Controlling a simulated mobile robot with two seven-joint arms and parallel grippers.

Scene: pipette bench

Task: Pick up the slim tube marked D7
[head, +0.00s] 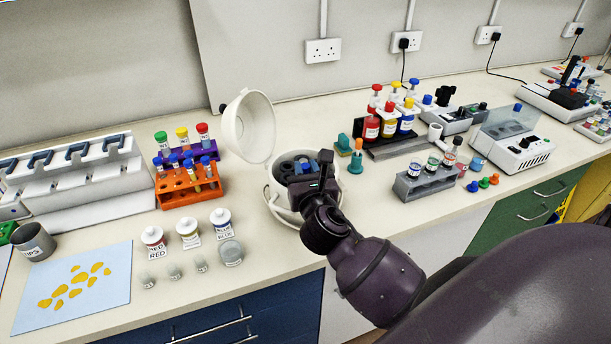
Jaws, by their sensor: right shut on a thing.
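My right gripper (312,180) is over the open bowl of a small white centrifuge (283,207). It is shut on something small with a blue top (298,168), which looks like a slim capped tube. The gripper hides most of it, and no D7 mark is readable on it. My left gripper is not in view.
The centrifuge's round lid (250,127) stands open at its back left. A purple rack (232,153) is behind the orange rack. Labelled jars (188,233) stand in front. A grey rack (425,184) of vials is to the right. A blue mat (110,310) lies front left.

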